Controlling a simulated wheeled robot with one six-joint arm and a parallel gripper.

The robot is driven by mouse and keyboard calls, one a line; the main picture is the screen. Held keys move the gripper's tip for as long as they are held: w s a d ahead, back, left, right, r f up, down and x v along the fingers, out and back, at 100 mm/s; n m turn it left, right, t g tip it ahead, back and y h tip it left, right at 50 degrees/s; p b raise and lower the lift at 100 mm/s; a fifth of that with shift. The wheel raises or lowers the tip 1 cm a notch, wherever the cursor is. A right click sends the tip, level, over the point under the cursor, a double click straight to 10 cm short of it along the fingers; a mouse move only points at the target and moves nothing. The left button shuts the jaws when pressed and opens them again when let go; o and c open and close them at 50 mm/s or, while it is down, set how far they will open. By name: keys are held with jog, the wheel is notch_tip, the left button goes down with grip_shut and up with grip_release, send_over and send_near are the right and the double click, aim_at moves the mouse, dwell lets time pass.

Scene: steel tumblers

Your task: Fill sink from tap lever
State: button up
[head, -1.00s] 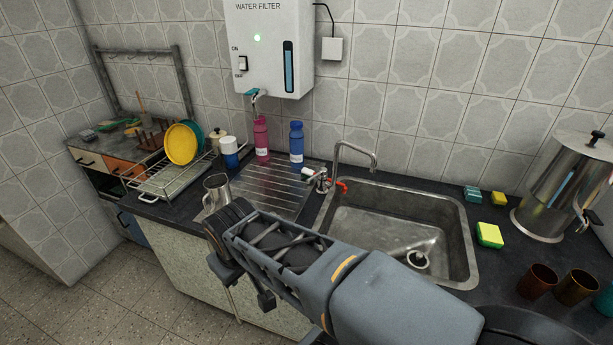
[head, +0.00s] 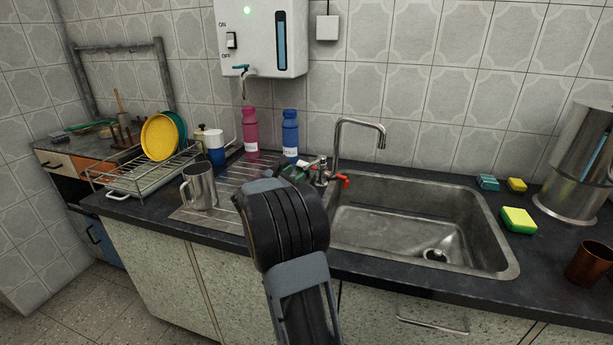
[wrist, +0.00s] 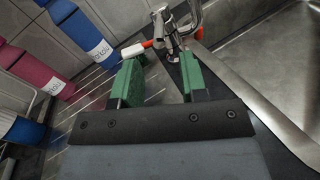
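The steel tap (head: 338,140) stands behind the sink with its spout over the basin. It has a red lever (head: 342,180) on its right and a white lever (head: 304,163) on its left, partly hidden by my gripper. The steel sink (head: 480,205) looks empty, with a drain in its floor; no water stream shows. My gripper (head: 302,170) is beside the tap's left side. In the wrist view my gripper (wrist: 160,80) has its green fingers apart with nothing between them. The white lever (wrist: 133,50) is just ahead of the left finger; contact cannot be told.
A pink bottle (head: 249,130) and a blue bottle (head: 290,134) stand behind the drainboard. A steel mug (head: 199,187) stands left of my arm. A dish rack (head: 130,185), sponges (head: 518,219) and a copper cup (head: 590,262) are on the counter.

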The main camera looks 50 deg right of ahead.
aim_at(307, 167)
jog(key=shift+w+d, duration=0.25)
jog(key=shift+d, duration=1.45)
jog(key=shift+w+d, duration=0.2)
jog(key=shift+d, duration=1.5)
grip_shut()
